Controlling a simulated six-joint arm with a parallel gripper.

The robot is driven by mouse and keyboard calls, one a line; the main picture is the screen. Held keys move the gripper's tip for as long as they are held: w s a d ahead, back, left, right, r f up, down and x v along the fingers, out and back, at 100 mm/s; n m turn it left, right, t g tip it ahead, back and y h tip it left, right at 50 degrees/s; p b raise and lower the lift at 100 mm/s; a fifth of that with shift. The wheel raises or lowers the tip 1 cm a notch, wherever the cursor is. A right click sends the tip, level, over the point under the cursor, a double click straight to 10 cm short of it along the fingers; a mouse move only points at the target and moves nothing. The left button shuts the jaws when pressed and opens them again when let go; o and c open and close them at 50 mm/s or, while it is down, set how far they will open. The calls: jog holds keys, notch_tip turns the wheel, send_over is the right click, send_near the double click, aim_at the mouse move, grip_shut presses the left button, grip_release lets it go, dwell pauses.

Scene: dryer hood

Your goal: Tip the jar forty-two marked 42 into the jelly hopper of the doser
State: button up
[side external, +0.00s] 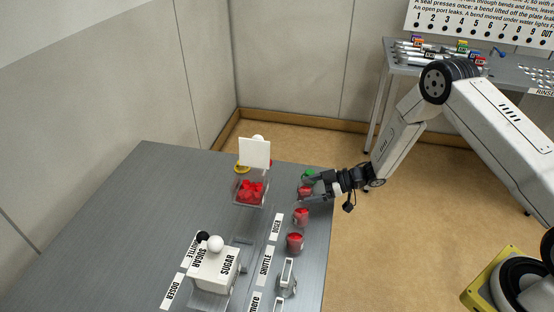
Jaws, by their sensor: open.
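Several small jars with red contents stand in a row along the right edge of the grey table: a far jar (305,191), a middle jar (301,217) and a near jar (295,243). No number on them is readable, so I cannot tell which is forty-two. My gripper (306,189) is open at the far jar, its fingers reaching in from the right; I cannot tell whether they touch it. A clear bin of red pieces (250,191), possibly the jelly hopper, stands left of the jars below a blank white panel (255,152).
A white box marked SUGAR (215,265) with a white knob stands at the front. A green item (308,174) is beside my gripper. Another bench (510,72) stands behind.

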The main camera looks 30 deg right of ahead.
jog(key=shift+x, duration=0.9)
grip_shut()
jog(key=shift+r, duration=0.15)
jog(key=shift+r, duration=0.8)
jog(key=s+d+r, duration=0.1)
jog(key=s+r, duration=1)
jog(key=s, duration=0.3)
jog(key=shift+d, duration=0.2)
